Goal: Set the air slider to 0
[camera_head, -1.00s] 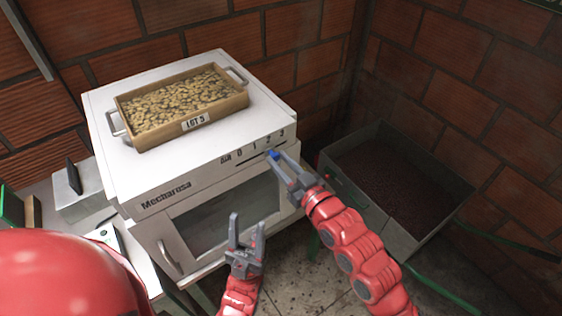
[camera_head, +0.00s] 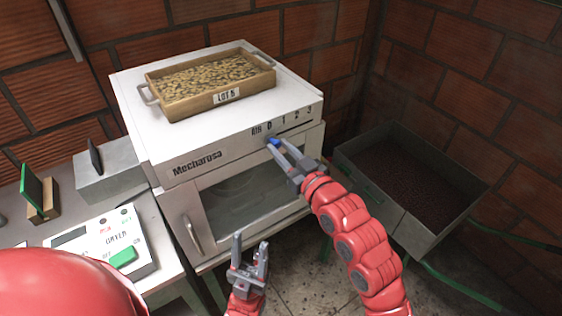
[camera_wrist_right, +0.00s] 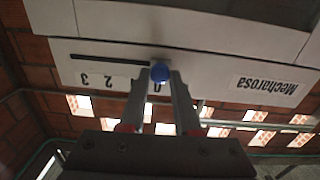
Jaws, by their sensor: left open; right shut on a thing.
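The air slider's blue knob (camera_head: 274,142) sits on the front of the white Mecharosa machine (camera_head: 150,130), below a printed scale (camera_head: 283,119) reading AIR 0 1 2 3. The knob is under the 0. In the right wrist view, which is upside down, the blue knob (camera_wrist_right: 160,73) is at the right end of the dark slot (camera_wrist_right: 110,60), beside the 0. My right gripper (camera_head: 277,146) is shut on the knob; its fingers (camera_wrist_right: 160,82) hide the 1 in the wrist view. My left gripper (camera_head: 250,243) is open and empty, low in front of the machine's glass door.
A wooden tray of beans marked LOT 5 (camera_head: 226,97) stands on the machine. A bin of dark beans (camera_head: 440,225) is at the right. A dryer control panel (camera_head: 105,245) with a green switch lies on the left table. Brick walls close in behind.

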